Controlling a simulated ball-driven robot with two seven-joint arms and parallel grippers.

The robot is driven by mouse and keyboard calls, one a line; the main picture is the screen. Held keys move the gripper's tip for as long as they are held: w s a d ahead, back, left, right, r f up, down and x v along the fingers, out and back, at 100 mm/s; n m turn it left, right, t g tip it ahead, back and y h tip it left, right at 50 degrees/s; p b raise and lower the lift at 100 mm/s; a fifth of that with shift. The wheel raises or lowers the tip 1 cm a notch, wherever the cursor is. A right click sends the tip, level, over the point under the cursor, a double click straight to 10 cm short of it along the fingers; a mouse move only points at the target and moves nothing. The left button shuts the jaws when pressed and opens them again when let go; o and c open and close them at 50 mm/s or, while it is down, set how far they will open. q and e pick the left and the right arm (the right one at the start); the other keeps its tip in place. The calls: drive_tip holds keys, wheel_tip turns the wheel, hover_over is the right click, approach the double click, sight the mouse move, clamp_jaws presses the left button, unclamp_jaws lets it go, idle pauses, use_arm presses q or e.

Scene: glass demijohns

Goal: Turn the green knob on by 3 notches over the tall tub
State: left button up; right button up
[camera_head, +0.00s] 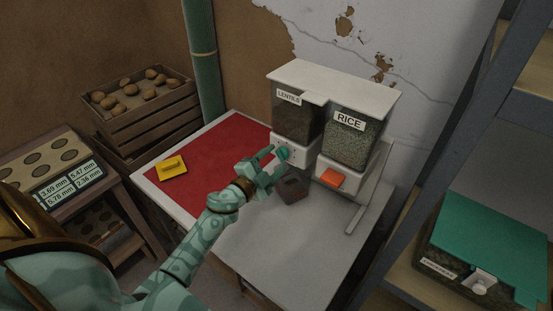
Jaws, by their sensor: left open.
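The green knob (284,153) is on the white front of the dispenser labelled LENTILS (295,118). My left gripper (277,159) is open in front of this knob, with its fingertips close to it on either side. I cannot tell whether they touch it. A small dark grey tub (292,190) with a reddish patch stands on the table below the dispensers, just right of my gripper; its contents cannot be made out. My right gripper is not in view.
The RICE dispenser (350,138) with an orange knob (332,178) stands right of the lentils one. A red mat (213,160) bears a yellow object (173,168). A potato crate (145,115) stands at the left. The front of the grey table (285,245) is clear.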

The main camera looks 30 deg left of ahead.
use_arm(q)
drive_tip(key=shift+w+d, duration=0.1)
drive_tip(key=shift+w, duration=0.9)
drive_tip(key=c, duration=1)
drive_tip(key=shift+f+m+b, duration=0.1)
drive_tip(key=shift+m+b, duration=0.6)
drive_tip(key=shift+m, duration=2.1)
drive_tip(key=o, duration=1)
